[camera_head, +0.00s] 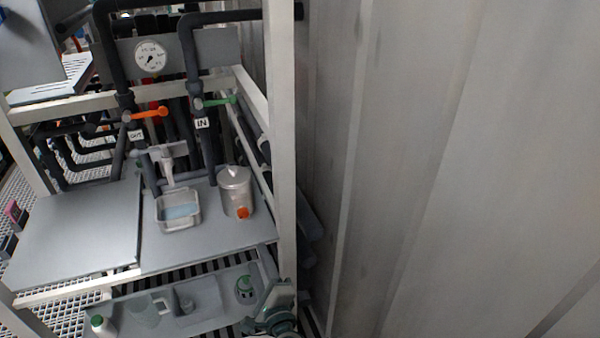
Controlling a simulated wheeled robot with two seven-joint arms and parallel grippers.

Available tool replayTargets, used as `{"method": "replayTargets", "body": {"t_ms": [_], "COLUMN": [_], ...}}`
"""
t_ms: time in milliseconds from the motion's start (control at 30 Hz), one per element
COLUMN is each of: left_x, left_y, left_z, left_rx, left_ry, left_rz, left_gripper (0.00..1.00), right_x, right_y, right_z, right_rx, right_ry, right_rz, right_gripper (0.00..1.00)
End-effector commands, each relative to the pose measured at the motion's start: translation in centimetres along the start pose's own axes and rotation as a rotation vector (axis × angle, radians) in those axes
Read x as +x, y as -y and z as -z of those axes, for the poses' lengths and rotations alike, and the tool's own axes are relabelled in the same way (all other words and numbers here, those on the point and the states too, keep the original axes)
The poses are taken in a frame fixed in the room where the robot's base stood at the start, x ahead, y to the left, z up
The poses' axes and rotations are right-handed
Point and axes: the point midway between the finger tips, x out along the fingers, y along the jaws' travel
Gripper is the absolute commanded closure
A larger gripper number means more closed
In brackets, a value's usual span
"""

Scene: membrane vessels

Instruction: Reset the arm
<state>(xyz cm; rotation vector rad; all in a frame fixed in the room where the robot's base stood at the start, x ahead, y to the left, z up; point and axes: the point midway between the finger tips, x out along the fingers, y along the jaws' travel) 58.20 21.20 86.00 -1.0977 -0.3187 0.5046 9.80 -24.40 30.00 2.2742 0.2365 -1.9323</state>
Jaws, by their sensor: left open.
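My left gripper (278,298) shows small at the bottom edge, just right of the rack's lower tray. It is open and I see nothing held in it. Its fingers are small and partly unclear. It is below the grey worktop and apart from the vessels on it. My right gripper is out of view.
A worktop (215,252) carries a metal canister (236,195) and a basin (178,226) of bluish liquid. Behind are pipes with an orange valve handle (150,113), a green one (222,101) and a gauge (150,58). A white post (281,150) and grey wall (450,170) bound the right.

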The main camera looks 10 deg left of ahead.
Motion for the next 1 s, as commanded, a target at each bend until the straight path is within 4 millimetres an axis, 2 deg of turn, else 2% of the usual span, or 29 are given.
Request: {"method": "replayTargets", "body": {"t_ms": [167,267,367,467,667,800,867,1000], "left_x": [0.0,-0.1,-0.3,-1.1,-4.4,-8.2,-10.0,-15.0], "left_y": [-0.9,-2.8,-6.1,-10.7,-22.2,-30.3,-33.6,-41.0], "left_z": [0.5,1.4,3.0,4.9,8.1,9.3,9.5,9.2], "left_rx": [-0.001,-0.006,-0.019,-0.043,-0.132,-0.223,-0.268,-0.387], "left_ry": [-0.015,-0.047,-0.101,-0.17,-0.301,-0.358,-0.371,-0.372], "left_rz": [-0.015,-0.048,-0.108,-0.193,-0.429,-0.612,-0.694,-0.888], "left_gripper": [0.55,0.55,0.55,0.55,0.55,0.55,0.55,0.55], "right_x": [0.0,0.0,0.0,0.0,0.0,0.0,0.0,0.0], "right_y": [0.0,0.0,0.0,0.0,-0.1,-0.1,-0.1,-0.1], "right_z": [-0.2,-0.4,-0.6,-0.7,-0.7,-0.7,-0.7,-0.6], "right_rx": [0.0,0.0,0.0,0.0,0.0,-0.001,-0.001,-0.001], "right_ry": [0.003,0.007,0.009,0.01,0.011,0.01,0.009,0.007], "right_rz": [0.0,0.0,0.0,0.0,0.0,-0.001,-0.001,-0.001], "right_gripper": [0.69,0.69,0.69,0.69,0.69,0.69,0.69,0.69]}}
